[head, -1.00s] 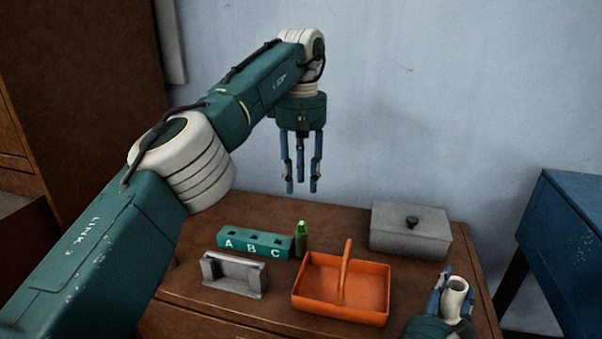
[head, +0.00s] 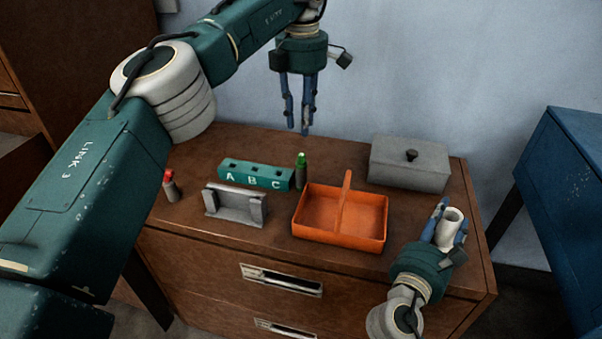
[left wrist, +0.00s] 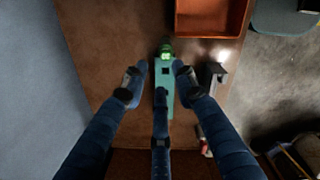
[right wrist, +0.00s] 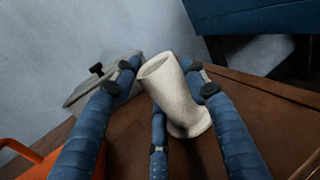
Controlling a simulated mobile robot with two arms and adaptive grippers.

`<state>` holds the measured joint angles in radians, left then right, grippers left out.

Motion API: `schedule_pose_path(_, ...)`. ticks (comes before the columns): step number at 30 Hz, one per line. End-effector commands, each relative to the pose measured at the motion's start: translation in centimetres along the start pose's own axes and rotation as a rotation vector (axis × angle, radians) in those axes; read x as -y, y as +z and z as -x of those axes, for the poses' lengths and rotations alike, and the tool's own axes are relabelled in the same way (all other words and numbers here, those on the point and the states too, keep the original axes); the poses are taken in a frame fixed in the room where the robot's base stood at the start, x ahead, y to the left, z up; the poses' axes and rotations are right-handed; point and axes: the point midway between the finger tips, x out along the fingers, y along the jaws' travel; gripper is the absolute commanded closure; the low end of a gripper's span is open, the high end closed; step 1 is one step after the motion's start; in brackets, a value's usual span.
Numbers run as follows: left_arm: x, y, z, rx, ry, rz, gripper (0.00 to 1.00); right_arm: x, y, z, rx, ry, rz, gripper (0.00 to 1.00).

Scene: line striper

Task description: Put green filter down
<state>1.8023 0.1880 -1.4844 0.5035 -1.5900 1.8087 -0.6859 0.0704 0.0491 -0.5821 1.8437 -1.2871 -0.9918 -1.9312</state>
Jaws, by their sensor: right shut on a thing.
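The green filter (head: 301,172), a small dark bottle shape with a bright green top, stands upright on the cabinet top at the right end of the teal A B C block (head: 256,176). I cannot tell whether they touch. In the left wrist view the green filter (left wrist: 166,52) shows beyond the fingertips. My left gripper (head: 299,128) is open and empty, pointing down above the filter and apart from it. My right gripper (head: 447,225) is shut on a white flared cup-like piece (right wrist: 172,92), at the cabinet's right side.
An orange basket (head: 376,241) with a handle stands right of the filter. A grey holder (head: 234,205) is in front of the block, a red-topped bottle (head: 170,186) at left. A grey lidded box (head: 410,168) stands behind right. A blue cabinet (head: 570,200) is at far right.

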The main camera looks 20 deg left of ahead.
Motion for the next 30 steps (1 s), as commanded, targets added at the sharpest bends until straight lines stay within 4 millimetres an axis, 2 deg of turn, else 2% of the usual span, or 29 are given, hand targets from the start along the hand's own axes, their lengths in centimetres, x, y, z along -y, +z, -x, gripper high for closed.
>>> schedule_pose_path(1, 0.0, -0.1, -0.6, -0.003, -0.002, 0.091, 0.72, 0.2, -1.1, 0.1, -0.020, -0.004, 0.009, 0.84)
schedule_pose_path(9, 0.5, -0.3, -2.9, -0.012, -0.011, 0.589, 0.72, 0.2, -1.1, 0.1, -0.020, -0.004, 0.009, 0.84)
schedule_pose_path(13, 0.7, -0.4, -3.7, -0.017, -0.015, 0.751, 0.72, 0.2, -1.1, 0.1, -0.020, -0.004, 0.009, 0.84)
schedule_pose_path(20, 1.0, -0.5, -5.1, -0.023, -0.019, 0.869, 0.72, 0.2, -1.1, 0.1, -0.020, -0.004, 0.009, 0.84)
schedule_pose_path(27, 1.1, -0.6, -9.2, -0.024, -0.020, 0.872, 0.72, 0.2, -1.1, 0.1, -0.020, -0.004, 0.009, 0.84)
schedule_pose_path(30, 1.1, -0.6, -10.4, -0.023, -0.019, 0.871, 0.72, 0.2, -1.1, 0.1, -0.020, -0.004, 0.009, 0.84)
